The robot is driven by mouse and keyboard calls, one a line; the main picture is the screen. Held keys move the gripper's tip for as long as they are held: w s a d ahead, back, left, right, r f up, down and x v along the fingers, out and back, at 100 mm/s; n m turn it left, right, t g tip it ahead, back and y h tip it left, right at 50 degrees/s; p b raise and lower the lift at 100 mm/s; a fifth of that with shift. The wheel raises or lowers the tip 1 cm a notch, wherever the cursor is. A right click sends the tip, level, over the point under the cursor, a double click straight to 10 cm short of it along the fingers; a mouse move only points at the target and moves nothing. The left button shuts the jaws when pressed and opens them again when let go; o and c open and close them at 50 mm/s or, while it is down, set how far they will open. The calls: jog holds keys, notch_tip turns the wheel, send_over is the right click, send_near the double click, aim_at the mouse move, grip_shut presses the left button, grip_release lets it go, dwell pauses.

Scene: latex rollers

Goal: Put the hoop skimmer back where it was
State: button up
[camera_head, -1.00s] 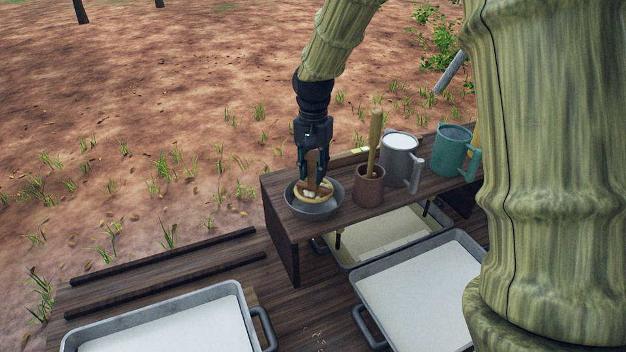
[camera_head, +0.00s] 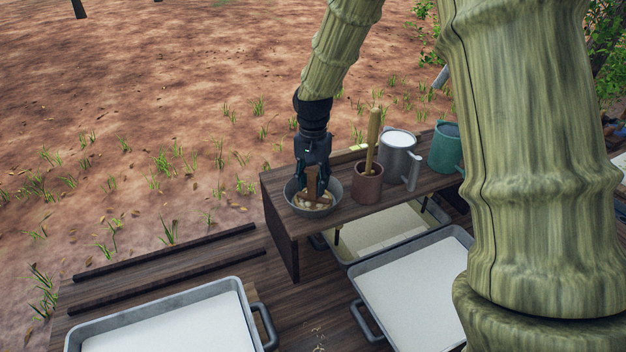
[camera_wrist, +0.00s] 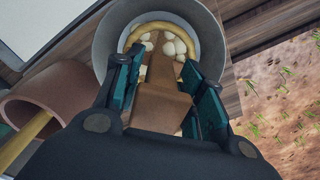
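The hoop skimmer (camera_head: 312,184), with a flat brown wooden handle, stands handle up in a grey metal bowl (camera_head: 338,195) on the left end of the wooden shelf. In the wrist view its pale yellow hoop (camera_wrist: 165,27) lies inside the bowl (camera_wrist: 214,45), with whitish lumps around it. My gripper (camera_head: 313,174) points down over the bowl. In the wrist view its fingers (camera_wrist: 163,85) are spread on both sides of the handle, with a small gap showing. The lower end of the skimmer is partly hidden by its handle and my fingers.
A brown cup (camera_head: 368,186) with a wooden stick stands close right of the bowl. A grey mug (camera_head: 397,162) and a green mug (camera_head: 446,150) stand further right. Trays of white liquid (camera_head: 415,290) sit below the shelf. Open ground lies behind.

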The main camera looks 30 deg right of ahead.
jog(key=shift+r, duration=0.15)
notch_tip(320, 180, up, 12)
jog(key=b, duration=0.3)
dwell(0.5)
